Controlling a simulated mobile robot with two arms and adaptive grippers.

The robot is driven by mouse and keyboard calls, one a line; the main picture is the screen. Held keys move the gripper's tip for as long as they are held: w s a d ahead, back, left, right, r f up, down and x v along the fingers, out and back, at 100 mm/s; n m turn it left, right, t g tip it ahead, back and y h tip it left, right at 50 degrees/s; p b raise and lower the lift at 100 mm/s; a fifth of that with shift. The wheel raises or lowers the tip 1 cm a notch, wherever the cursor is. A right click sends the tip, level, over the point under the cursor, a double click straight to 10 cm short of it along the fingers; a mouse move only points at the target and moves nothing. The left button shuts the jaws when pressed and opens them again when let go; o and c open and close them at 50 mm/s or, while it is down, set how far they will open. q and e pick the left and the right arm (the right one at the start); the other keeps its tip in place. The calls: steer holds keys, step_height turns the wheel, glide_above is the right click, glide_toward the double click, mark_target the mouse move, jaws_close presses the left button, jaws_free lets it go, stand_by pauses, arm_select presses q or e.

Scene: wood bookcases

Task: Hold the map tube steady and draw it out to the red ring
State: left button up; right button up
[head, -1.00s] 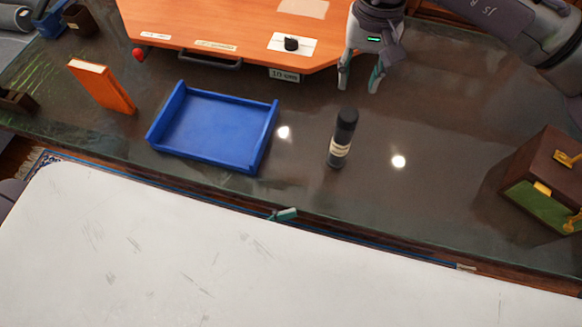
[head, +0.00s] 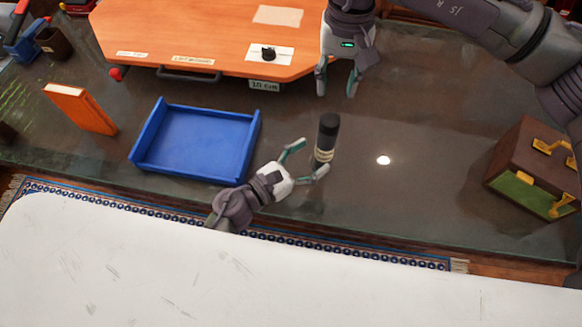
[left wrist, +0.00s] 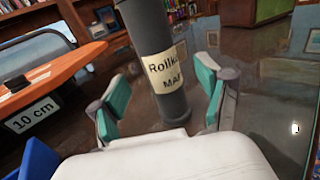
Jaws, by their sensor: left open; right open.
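The map tube (head: 327,135) is a dark upright cylinder with a cream label near its lower part, standing on the dark glossy table. In the left wrist view the tube (left wrist: 148,35) rises between the fingers, and its label reads "Rollka... MAP". My left gripper (head: 307,160) is open, with its fingers at either side of the tube's lower part. In the left wrist view the left gripper (left wrist: 160,100) shows gaps between both pads and the tube. My right gripper (head: 337,88) is open and empty, above and behind the tube. I see no red ring on the tube.
A blue tray (head: 197,142) lies left of the tube, and an orange book (head: 80,108) stands farther left. An orange board (head: 190,38) with a "10 cm" tag (head: 264,85) is behind. A brown-green box (head: 535,165) stands at right.

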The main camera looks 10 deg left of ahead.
mark_target(318, 153)
arm_select(q)
steer(key=shift+x, duration=2.35)
